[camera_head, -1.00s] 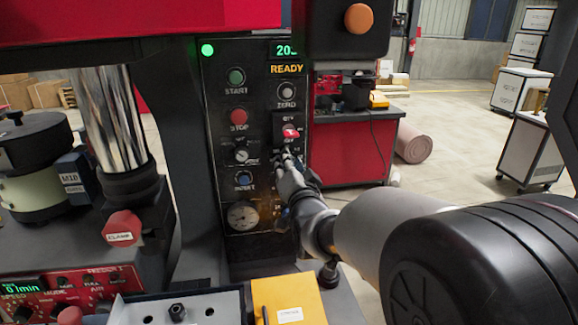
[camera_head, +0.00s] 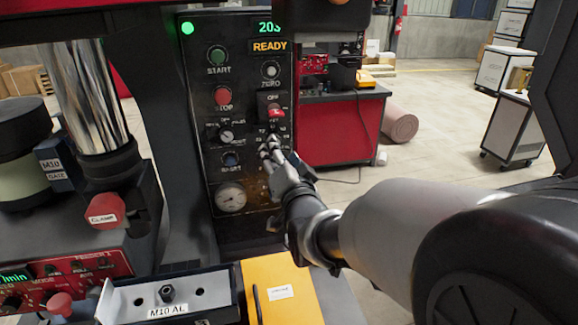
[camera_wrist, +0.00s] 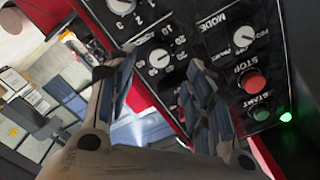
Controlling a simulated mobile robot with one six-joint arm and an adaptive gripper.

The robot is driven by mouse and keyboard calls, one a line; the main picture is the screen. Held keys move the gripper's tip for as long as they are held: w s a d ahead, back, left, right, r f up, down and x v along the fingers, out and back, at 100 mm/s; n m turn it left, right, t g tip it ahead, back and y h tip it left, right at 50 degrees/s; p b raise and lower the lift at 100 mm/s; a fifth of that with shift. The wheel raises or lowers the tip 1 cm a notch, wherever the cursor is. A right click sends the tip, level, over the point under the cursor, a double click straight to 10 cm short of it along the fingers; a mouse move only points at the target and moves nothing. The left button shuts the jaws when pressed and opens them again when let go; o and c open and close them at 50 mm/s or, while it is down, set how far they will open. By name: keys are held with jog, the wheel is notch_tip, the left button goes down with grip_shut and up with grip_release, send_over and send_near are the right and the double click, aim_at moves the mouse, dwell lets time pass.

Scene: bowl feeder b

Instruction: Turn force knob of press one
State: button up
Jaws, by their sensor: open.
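The dark press control panel (camera_head: 205,100) stands upright in the head view. In the wrist view it appears upside down. A round knob with a pale pointer (camera_wrist: 159,58), ringed by numbers such as 10, 20 and 60, probably the force knob, shows there between and beyond my fingers. Its name is not readable. My gripper (camera_head: 268,149) is open and empty in front of the panel's right column, below the red switch (camera_head: 276,112). It hides the dial there in the head view. In the wrist view my gripper (camera_wrist: 160,88) has a wide gap; I cannot tell whether it touches the panel.
The panel also bears a start button (camera_head: 217,55), a stop button (camera_head: 222,95), a mode knob (camera_wrist: 243,37), a 1-2-3 knob (camera_wrist: 120,5) and a gauge (camera_head: 231,198). A yellow box (camera_head: 278,290) lies below. A red bench (camera_head: 335,130) stands behind, right of the panel.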

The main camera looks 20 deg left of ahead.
jog(key=v, duration=0.6)
jog(key=s+d+f+n+g+h, duration=0.1)
jog(key=s+d+f+g+h, duration=0.15)
jog(key=d, duration=0.75)
jog(key=s+d+f+g+h, duration=0.15)
jog(key=s+d+h, duration=0.25)
jog(key=d, duration=0.5)
jog(key=s+d+f+g+h, duration=0.1)
jog(key=s+d+f+g, duration=0.1)
jog(key=s+d, duration=0.4)
jog(key=s+d+f+n+g+h, duration=0.1)
jog(key=s+d, duration=0.5)
jog(key=s, duration=0.8)
notch_tip(320, 180, down, 2)
jog(key=g+h, duration=0.1)
jog(key=g, duration=0.2)
jog(key=shift+s+f+n+g, duration=0.15)
jog(key=shift+f+n+g, duration=0.05)
jog(key=shift+n+g, duration=0.1)
jog(key=shift+d, duration=0.2)
